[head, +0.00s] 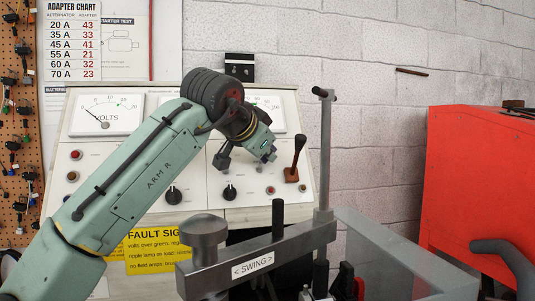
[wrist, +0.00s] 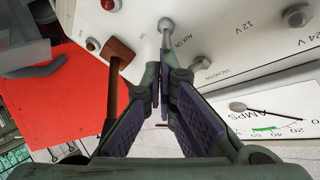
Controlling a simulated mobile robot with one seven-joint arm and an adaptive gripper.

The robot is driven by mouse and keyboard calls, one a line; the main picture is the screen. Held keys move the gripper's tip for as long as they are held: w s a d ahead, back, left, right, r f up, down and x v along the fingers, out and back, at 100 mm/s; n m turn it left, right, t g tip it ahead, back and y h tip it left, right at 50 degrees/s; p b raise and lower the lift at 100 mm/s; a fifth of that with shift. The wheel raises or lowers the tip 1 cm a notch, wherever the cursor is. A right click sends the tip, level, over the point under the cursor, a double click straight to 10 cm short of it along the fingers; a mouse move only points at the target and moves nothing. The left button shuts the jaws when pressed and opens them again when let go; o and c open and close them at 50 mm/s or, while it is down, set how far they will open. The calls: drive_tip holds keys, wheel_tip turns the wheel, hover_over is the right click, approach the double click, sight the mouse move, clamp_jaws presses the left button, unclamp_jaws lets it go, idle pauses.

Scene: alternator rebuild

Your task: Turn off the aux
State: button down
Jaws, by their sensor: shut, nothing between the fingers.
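The aux switch (wrist: 166,27), a silver toggle on the white panel, shows at the top middle of the wrist view, next to the label "AUX ON" (wrist: 181,41). My gripper (wrist: 161,76) is shut and empty. Its fingertips are right by the toggle's lever and overlap it in the picture; I cannot tell whether they touch. In the head view my gripper (head: 268,154) is at the right half of the panel, just left of the lever with the brown base. The aux switch cannot be made out there, seemingly hidden by my gripper.
The brown-based lever (head: 291,174) stands close right of my gripper; it also shows in the wrist view (wrist: 118,48). Black knobs (head: 229,192) and a red lamp (head: 270,190) sit below. A metal swing post (head: 325,150) and a red cabinet (head: 475,180) are at right.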

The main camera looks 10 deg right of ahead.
drive_tip(key=shift+s+f+m+t+h+b, duration=0.15)
drive_tip(key=shift+s+f+m+t+b, duration=0.15)
drive_tip(key=shift+t+b, duration=0.5)
drive_tip(key=shift+s+f+m+t+h+b, duration=0.2)
drive_tip(key=shift+m+t+b, duration=0.2)
drive_tip(key=shift+b, duration=0.7)
drive_tip(key=shift+s+f, duration=0.25)
drive_tip(key=shift+f, duration=0.1)
drive_tip(key=shift+a, duration=0.1)
drive_tip(key=shift+s, duration=0.3)
drive_tip(key=v, duration=1.1)
drive_tip(key=shift+s+a, duration=0.15)
drive_tip(key=shift+a, duration=0.1)
